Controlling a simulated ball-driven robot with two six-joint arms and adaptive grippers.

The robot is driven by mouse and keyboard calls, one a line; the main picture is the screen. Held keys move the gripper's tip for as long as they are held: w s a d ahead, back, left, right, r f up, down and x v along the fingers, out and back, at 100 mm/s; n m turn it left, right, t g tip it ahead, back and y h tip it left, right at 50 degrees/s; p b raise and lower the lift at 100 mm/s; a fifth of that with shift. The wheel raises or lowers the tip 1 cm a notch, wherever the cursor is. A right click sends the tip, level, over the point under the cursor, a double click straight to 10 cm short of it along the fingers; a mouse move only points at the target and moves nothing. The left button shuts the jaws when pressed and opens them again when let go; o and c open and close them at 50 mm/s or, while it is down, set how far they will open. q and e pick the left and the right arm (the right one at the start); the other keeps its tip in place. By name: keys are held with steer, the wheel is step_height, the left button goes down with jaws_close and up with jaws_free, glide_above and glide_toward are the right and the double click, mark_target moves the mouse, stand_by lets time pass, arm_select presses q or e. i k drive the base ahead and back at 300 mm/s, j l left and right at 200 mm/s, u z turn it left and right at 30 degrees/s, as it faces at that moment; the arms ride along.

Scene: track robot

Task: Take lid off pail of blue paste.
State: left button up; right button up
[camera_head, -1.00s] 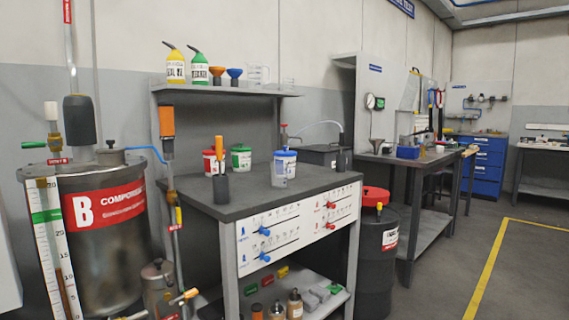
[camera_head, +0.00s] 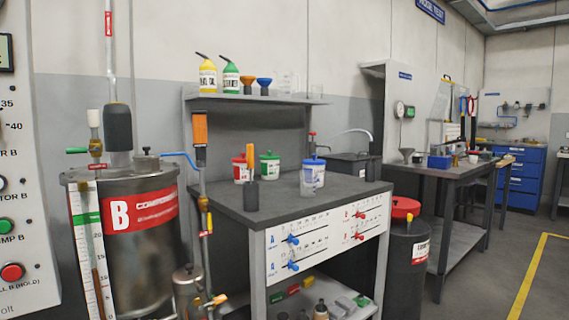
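A pail with a blue lid (camera_head: 312,160) stands on the dark workbench top (camera_head: 345,193), right of its middle. Neither of my grippers shows in the view.
A steel tank marked B (camera_head: 140,245) and a control panel (camera_head: 22,180) stand at left. A dark drum with a red funnel (camera_head: 405,208) stands right of the bench. Open floor lies at right.

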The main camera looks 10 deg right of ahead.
mark_target(311, 162)
steer(key=i+l+u, duration=0.2)
steer(key=u, duration=0.3)
steer(key=i+l+u, duration=0.15)
steer(key=l+u, duration=0.35)
